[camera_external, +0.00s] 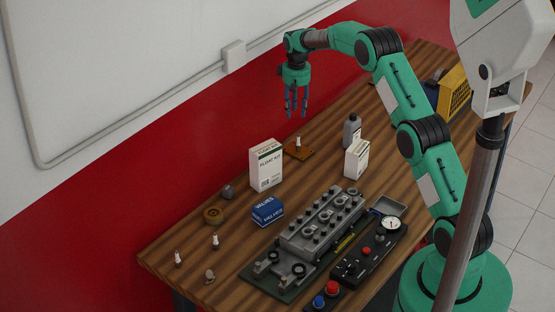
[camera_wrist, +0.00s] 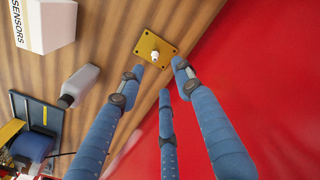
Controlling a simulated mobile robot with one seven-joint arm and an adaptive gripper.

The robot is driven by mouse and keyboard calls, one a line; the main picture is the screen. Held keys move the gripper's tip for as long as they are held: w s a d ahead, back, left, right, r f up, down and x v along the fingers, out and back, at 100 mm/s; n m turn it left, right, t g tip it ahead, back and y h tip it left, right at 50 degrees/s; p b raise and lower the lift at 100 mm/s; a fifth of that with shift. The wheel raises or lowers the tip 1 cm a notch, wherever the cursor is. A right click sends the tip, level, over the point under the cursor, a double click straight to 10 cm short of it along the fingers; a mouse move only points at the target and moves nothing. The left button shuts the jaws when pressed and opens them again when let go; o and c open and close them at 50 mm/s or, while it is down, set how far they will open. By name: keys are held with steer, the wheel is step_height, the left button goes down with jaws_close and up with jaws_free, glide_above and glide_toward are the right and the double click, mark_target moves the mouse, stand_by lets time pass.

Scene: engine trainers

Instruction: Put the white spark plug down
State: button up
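A white spark plug (camera_external: 298,142) stands upright on a small yellow-brown plate (camera_external: 307,153) near the back edge of the wooden table. Two other white-topped plugs (camera_external: 215,241) (camera_external: 178,258) stand at the front left of the table.
A Float Kit box (camera_external: 266,165) stands left of the plate. A grey bottle (camera_external: 352,131) and a Sensors box (camera_wrist: 50,25) are to its right. A blue Valves box (camera_external: 267,211), an engine block (camera_external: 322,225) and a gauge panel (camera_external: 368,250) are nearer. The red wall is close behind.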

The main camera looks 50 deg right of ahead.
steer(key=s+a+r+t, duration=0.1)
steer(key=s+a+r, duration=0.3)
steer(key=a+r, duration=0.4)
steer(key=s+a+r+n, duration=0.1)
steer(key=s+a+r, duration=0.35)
steer(key=r, duration=0.55)
steer(key=s+a+r+t, duration=0.1)
steer(key=s+a+r, duration=0.3)
steer(key=a+r, duration=0.4)
steer(key=s+a+r+n+t, duration=0.1)
steer(key=s+a+r, duration=0.4)
steer(key=s, duration=0.3)
steer(key=s+a+r, duration=0.5)
steer(key=s, duration=0.2)
steer(key=s+a+f, duration=0.1)
steer(key=s+a, duration=0.2)
steer(key=s, duration=0.6)
steer(key=s+a+f+n+t, duration=0.1)
steer(key=s+a, duration=0.2)
steer(key=s, duration=0.6)
steer(key=s+a+f+t, duration=0.1)
steer(key=s+a, duration=0.3)
steer(key=s, duration=0.5)
steer(key=shift+s+f, duration=0.2)
steer(key=shift+f, duration=0.35)
step_height(320, 180, down, 8)
steer(key=b, duration=0.8)
